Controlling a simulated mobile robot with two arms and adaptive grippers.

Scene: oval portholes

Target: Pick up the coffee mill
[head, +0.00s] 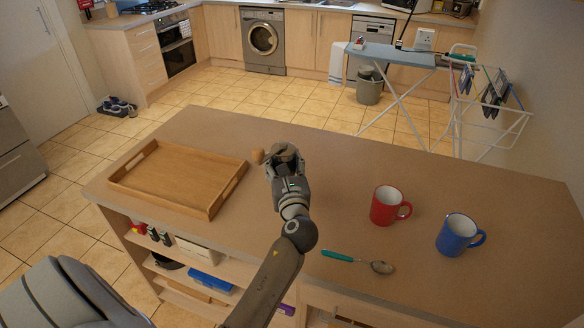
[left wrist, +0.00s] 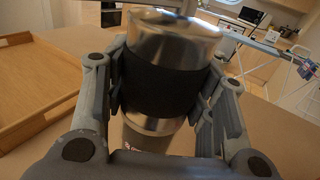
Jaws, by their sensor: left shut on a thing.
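The coffee mill (left wrist: 165,75) is a steel cylinder with a black band, upright between my fingers in the left wrist view. In the head view the mill (head: 284,150) is mostly hidden by my left gripper (head: 284,164), and a brown wooden knob (head: 257,156) shows at its left. My left gripper, also in the left wrist view (left wrist: 165,100), is shut on the mill, with fingers on both sides of the black band. I cannot tell whether the mill's base touches the counter. My right gripper is not in view.
A wooden tray (head: 118,178), empty, lies left of the mill on the brown counter (head: 400,165). A red mug (head: 385,206), a blue mug (head: 455,233) and a teal-handled spoon (head: 340,256) lie to the right. The counter behind the mugs is clear.

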